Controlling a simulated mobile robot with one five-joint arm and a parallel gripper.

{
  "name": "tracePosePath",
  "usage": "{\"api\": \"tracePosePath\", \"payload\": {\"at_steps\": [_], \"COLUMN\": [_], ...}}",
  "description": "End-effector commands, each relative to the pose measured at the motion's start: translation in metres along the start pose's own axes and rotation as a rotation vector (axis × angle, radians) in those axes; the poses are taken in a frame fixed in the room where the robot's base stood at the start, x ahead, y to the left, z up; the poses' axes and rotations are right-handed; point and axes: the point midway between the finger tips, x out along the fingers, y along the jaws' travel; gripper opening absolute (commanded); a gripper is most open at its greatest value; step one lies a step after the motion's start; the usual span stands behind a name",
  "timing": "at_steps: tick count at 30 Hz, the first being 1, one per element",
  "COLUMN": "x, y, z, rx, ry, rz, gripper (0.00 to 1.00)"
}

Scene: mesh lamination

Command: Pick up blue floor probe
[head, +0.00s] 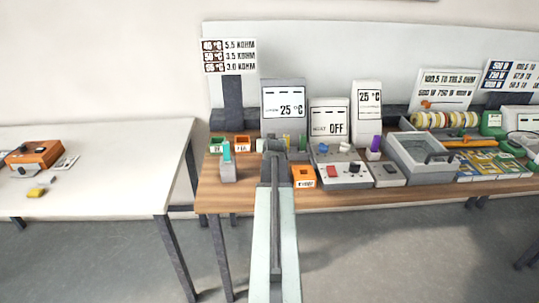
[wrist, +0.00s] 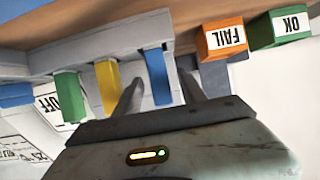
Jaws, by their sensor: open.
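A blue probe (wrist: 156,78) stands in the wrist view, which looks upside down, in a row with a yellow probe (wrist: 106,88) and a green probe (wrist: 67,95). My gripper (wrist: 160,82) is open, with one finger on either side of the blue probe. I cannot tell whether either finger touches it. In the head view my gripper (head: 273,143) is over the wooden bench (head: 225,198), in front of the 25 °C display unit (head: 284,100). There it hides the blue probe, while the yellow probe (head: 287,142) and green probe (head: 302,142) show just to its right.
A green OK bin (head: 216,145) and orange FAIL bin (head: 242,142) stand left of the gripper. A grey block with a cyan piece (head: 227,153) is in front of them. An orange box (head: 303,177) and switch panel (head: 345,173) are to the right.

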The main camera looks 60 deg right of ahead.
Motion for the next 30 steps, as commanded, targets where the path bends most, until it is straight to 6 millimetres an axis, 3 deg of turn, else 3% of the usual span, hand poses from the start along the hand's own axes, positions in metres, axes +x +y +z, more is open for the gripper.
{"api": "tracePosePath", "payload": {"at_steps": [1,7,12,23,30], "x": [0.007,0.004,0.004,0.003,-0.014], "y": [0.000,0.001,0.001,0.002,0.002], "z": [0.001,0.000,0.000,-0.004,-0.038], "rx": [0.000,0.001,0.001,0.001,0.002], "ry": [0.000,0.000,0.000,0.000,0.000], "rz": [0.000,0.001,0.001,0.002,0.002], "gripper": [0.48,0.45,0.00,0.00,0.00]}}
